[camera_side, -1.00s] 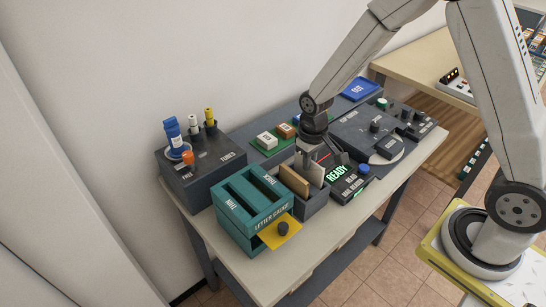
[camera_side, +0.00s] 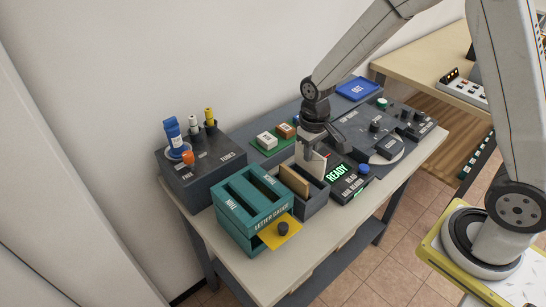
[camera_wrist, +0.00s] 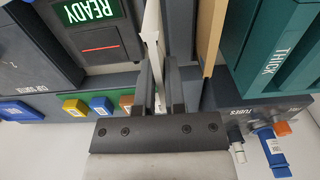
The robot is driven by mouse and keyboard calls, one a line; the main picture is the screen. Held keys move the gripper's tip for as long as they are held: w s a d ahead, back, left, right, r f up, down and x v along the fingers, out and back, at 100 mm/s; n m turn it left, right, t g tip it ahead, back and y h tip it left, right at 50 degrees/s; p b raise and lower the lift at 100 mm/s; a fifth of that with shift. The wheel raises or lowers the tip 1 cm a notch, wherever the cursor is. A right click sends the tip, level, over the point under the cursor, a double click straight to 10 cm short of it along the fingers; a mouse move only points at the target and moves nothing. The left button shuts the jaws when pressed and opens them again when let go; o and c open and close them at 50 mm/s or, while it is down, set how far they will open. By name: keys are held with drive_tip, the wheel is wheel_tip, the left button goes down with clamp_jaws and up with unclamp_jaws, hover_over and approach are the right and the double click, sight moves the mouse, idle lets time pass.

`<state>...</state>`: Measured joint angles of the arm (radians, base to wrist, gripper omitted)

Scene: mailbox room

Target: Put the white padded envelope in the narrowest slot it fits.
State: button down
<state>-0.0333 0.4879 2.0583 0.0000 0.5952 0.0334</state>
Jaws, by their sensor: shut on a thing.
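The white padded envelope (camera_side: 319,166) stands upright in the dark grey holder (camera_side: 313,206), beside a brown envelope (camera_side: 294,179). My gripper (camera_side: 309,153) is shut on the white envelope near its top edge and hides part of it. In the wrist view my two fingers (camera_wrist: 160,88) are close together, with the pale edge of the envelope (camera_wrist: 152,22) between and beyond them. The teal letter gauge (camera_side: 245,234) is left of the holder. It has two long top slots, labelled THIN and THICK; THICK is nearer the holder.
A reader with a lit READY screen (camera_side: 338,173) is close right of the holder. A dark tubes box (camera_side: 190,178) is at the left. A green tray (camera_side: 265,147) with small blocks is behind. A yellow plate (camera_side: 278,232) juts from the gauge's front.

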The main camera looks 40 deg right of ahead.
drive_tip(key=shift+r, duration=0.15)
wheel_tip(320, 180, up, 14)
drive_tip(key=w+a, duration=0.1)
drive_tip(key=a, duration=2)
drive_tip(key=shift+w+d+f, duration=0.15)
drive_tip(key=shift+f, duration=1.2)
drive_tip(key=shift+w+d+f, duration=0.1)
drive_tip(key=shift+d+f, duration=0.05)
drive_tip(key=shift+f, duration=1.2)
drive_tip(key=shift+f, duration=0.15)
drive_tip(key=shift+f, duration=1.9)
drive_tip(key=shift+f, duration=1.55)
